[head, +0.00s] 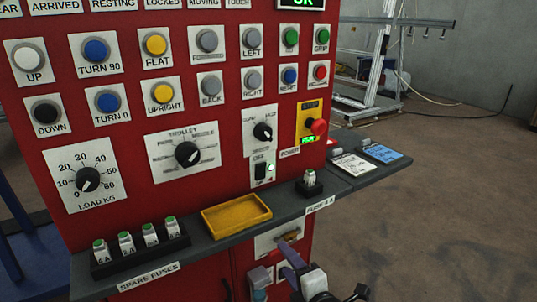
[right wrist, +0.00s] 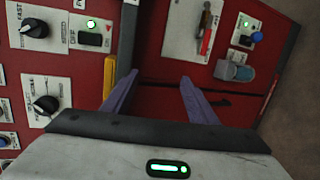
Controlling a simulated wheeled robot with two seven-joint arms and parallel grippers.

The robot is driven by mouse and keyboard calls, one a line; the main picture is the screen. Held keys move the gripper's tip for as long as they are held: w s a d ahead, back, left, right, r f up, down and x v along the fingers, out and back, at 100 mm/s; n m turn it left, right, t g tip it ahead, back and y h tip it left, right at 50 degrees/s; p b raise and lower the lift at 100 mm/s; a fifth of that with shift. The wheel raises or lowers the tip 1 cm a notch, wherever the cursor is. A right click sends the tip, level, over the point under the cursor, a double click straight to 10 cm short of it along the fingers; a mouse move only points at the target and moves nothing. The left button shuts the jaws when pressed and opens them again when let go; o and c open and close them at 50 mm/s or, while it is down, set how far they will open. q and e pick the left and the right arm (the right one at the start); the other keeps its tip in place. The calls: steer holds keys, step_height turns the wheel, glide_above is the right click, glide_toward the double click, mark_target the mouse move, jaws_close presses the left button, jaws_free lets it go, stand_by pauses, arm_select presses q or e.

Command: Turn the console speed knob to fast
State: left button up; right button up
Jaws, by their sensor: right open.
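The speed knob (head: 263,132) is a black dial on a white plate, upper middle right of the red console, above the on/off switch (head: 260,172). The plate has a FAST label at its upper right. I cannot tell exactly where the pointer aims. The knob also shows at the upper left of the right wrist view (right wrist: 34,28). My right gripper (head: 286,262) is low in front of the console, below the shelf and well apart from the knob. Its purple fingers are spread and empty in the right wrist view (right wrist: 158,90). My left gripper is out of sight.
The trolley knob (head: 187,154) sits left of the speed knob, and a red emergency stop (head: 318,126) right of it. A grey shelf (head: 200,249) juts out below, carrying a yellow tray (head: 236,214), spare fuses (head: 126,242) and a fuse holder (head: 310,183).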

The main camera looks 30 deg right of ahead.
steer(key=w+d+r+n+t+b, duration=0.1)
steer(key=w+d+r+n+t, duration=0.1)
steer(key=w+r+n, duration=0.3)
steer(key=w+d+r+n+t, duration=0.1)
steer(key=r+n+t, duration=0.15)
steer(key=r, duration=0.45)
steer(key=n+t+y, duration=0.2)
steer(key=n+t, duration=0.1)
steer(key=n, duration=0.5)
glide_toward(268, 139)
steer(key=x, duration=0.8)
steer(key=shift+w+r, duration=0.3)
steer(key=shift+w, duration=0.4)
steer(key=c, duration=1.1)
steer(key=shift+o, duration=0.2)
